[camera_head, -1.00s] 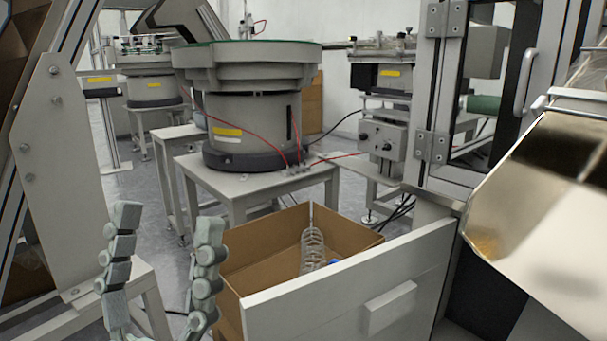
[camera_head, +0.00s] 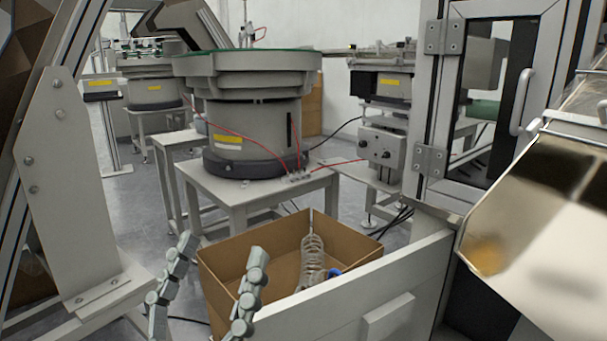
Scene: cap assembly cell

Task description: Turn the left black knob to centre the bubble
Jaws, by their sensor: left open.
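A grey control box (camera_head: 393,140) hangs on the front of the machine at the back, right of the big round feeder. Its front carries two small black knobs, the left knob (camera_head: 363,143) and the right knob (camera_head: 387,154). No bubble can be made out. My left gripper (camera_head: 223,250) is in the lower left of the view, with its two segmented grey fingers apart and nothing between them. It is well below and left of the knobs, in front of the cardboard box. My right gripper is not in view.
The open cardboard box (camera_head: 275,250) holds a clear coiled thing (camera_head: 313,260) and something blue (camera_head: 334,271). A pale panel (camera_head: 365,290) stands in front of it. The round feeder (camera_head: 250,130) stands on a table. A metal chute (camera_head: 550,190) is at the right.

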